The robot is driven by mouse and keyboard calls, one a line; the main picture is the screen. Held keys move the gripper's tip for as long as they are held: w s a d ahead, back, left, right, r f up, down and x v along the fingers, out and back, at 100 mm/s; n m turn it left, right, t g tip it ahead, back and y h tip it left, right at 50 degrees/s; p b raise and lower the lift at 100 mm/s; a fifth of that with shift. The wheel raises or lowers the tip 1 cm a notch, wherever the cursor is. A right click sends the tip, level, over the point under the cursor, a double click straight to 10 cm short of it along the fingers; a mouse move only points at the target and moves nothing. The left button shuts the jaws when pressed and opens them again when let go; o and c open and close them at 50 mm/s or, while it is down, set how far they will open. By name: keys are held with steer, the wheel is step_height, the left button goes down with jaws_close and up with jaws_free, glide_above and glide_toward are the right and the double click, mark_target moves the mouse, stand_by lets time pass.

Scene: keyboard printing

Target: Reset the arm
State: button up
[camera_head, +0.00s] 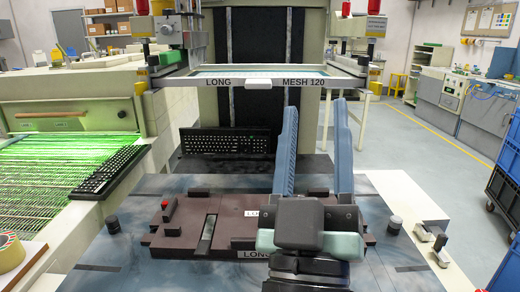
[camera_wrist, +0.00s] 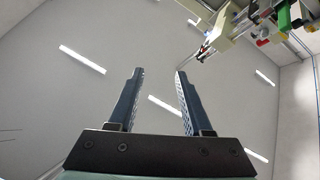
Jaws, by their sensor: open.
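My gripper (camera_head: 315,122) stands at the middle right of the head view, its two long blue fingers pointing up and apart. Nothing is between them. In the wrist view my gripper (camera_wrist: 157,74) shows both fingers open and empty against the ceiling. Behind it in the head view, a black keyboard (camera_head: 225,142) lies at the far side of the machine. A second black keyboard (camera_head: 108,172) rests at the edge of the green-lit conveyor (camera_head: 40,165) on the left. My gripper is apart from both keyboards.
A dark red fixture (camera_head: 170,236) lies on the printing table (camera_head: 110,262) below and behind my gripper. A screen frame marked MESH 120 (camera_head: 265,83) spans behind the fingers. Blue crates (camera_head: 507,190) stand at the right edge. A tape roll (camera_head: 11,252) sits front left.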

steer(key=s+a+r+m+t+y, duration=0.1)
steer(key=s+a+r+y, duration=0.15)
steer(key=r, duration=0.35)
steer(key=s+a+r+m+t+y, duration=0.1)
steer(key=s+a+r+y, duration=0.2)
steer(key=r, duration=0.4)
step_height(320, 180, up, 18)
steer(key=h+p, duration=0.1)
steer(key=p, duration=1.7)
steer(key=shift+s+f+p, duration=0.15)
steer(key=shift+s+p, duration=0.1)
steer(key=shift+p, duration=0.1)
steer(key=shift+h, duration=0.25)
